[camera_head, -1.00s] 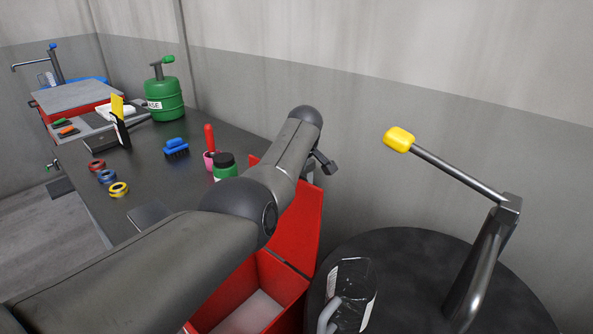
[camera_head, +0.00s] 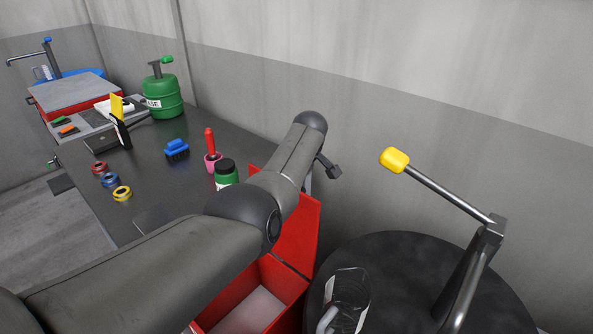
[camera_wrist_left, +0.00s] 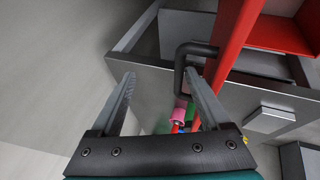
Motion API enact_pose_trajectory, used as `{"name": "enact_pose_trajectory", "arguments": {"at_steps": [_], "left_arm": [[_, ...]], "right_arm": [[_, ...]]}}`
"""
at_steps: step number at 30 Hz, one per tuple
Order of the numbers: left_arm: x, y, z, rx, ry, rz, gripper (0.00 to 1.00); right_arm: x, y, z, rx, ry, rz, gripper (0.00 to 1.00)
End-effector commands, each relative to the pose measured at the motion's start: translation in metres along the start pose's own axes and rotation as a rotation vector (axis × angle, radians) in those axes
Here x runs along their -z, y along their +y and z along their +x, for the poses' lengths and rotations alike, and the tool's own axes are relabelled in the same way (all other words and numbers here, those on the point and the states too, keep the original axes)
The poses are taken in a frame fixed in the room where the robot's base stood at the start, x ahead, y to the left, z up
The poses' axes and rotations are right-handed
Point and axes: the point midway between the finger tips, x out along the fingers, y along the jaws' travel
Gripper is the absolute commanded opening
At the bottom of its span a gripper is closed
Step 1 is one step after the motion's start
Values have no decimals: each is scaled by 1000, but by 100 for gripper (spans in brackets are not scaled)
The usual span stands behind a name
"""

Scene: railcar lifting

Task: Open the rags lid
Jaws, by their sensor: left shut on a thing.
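The open red box (camera_head: 292,286) stands at the bottom centre of the head view, with a pale floor inside. Its red lid (camera_head: 298,232) stands up steeply behind it, partly hidden by my left arm. In the left wrist view the red lid (camera_wrist_left: 233,45) shows nearly edge-on, with a dark bent handle (camera_wrist_left: 181,70) beside it. My left gripper (camera_wrist_left: 160,73) is at that handle, its right fingertip by the bar. The fingers look spread, and the exact contact is hard to see. In the head view the left gripper is hidden behind the arm. My right gripper is not in view.
A black drum top (camera_head: 400,262) carries a yellow-tipped lever (camera_head: 395,160) and a dark can (camera_head: 349,290) right of the box.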

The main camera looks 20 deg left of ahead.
Motion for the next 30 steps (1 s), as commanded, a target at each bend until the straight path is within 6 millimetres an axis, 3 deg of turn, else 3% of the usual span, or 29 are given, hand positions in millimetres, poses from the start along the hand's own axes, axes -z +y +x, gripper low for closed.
{"name": "enact_pose_trajectory", "arguments": {"at_steps": [1,30], "left_arm": [[5,30,-26,-69,8,-11,45],[3,44,-78,-51,9,-6,45]], "right_arm": [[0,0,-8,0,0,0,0],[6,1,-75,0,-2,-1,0]]}}
